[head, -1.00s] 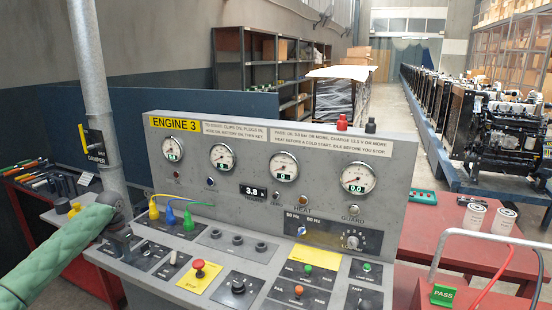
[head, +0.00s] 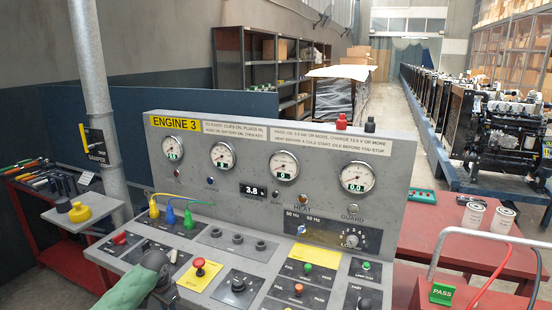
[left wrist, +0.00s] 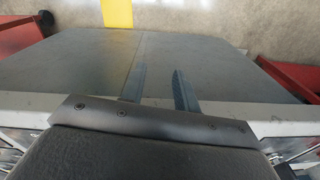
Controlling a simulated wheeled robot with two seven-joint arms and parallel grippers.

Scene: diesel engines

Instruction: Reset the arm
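My left arm, in a green sleeve, comes in from the lower left in the head view. Its dark gripper (head: 157,268) is over the front left of the grey Engine 3 console (head: 225,235), left of the red stop button (head: 199,268). In the left wrist view the two fingers of the left gripper (left wrist: 159,72) are apart with nothing between them. A plain grey surface lies beyond them. My right gripper is in neither view.
Yellow, blue and green clips (head: 171,214) sit on the console. A grey pipe (head: 99,90) with a damper lever stands behind its left end. A side shelf holds a yellow part (head: 79,212). A red table (head: 450,240) with two white cans is at right.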

